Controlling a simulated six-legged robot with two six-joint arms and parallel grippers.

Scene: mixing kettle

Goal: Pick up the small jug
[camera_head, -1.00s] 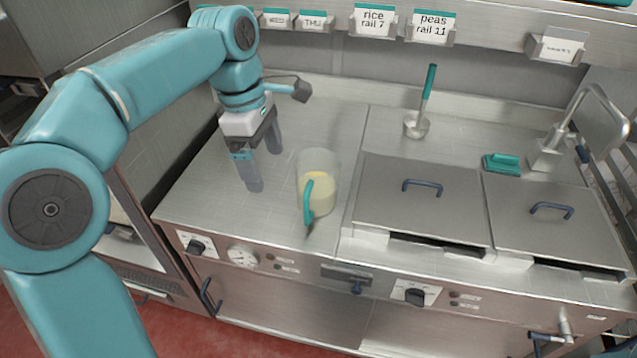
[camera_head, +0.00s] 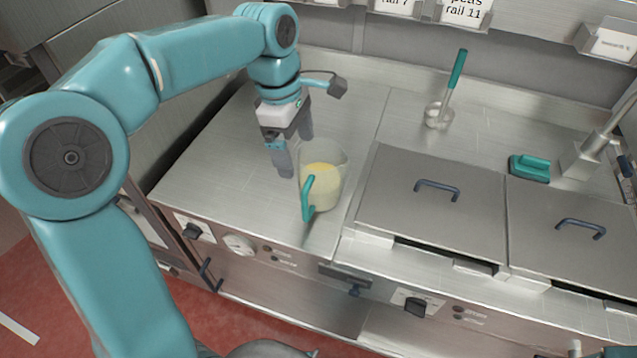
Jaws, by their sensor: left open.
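The small jug (camera_head: 325,182) is clear, with pale yellow contents and a teal handle that faces the front of the counter. It stands upright on the steel top, left of the lidded wells. My left gripper (camera_head: 296,158) points down just behind and left of the jug, with its jaws open. One finger is close to the jug's left rim; I cannot tell whether it touches. The jug hides part of the far finger.
Two steel lids (camera_head: 432,205) with dark handles cover the wells to the right. A ladle with a teal handle (camera_head: 455,72) stands behind them. A teal scrubber (camera_head: 529,168) lies near a tap (camera_head: 590,150). The counter left of the jug is clear.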

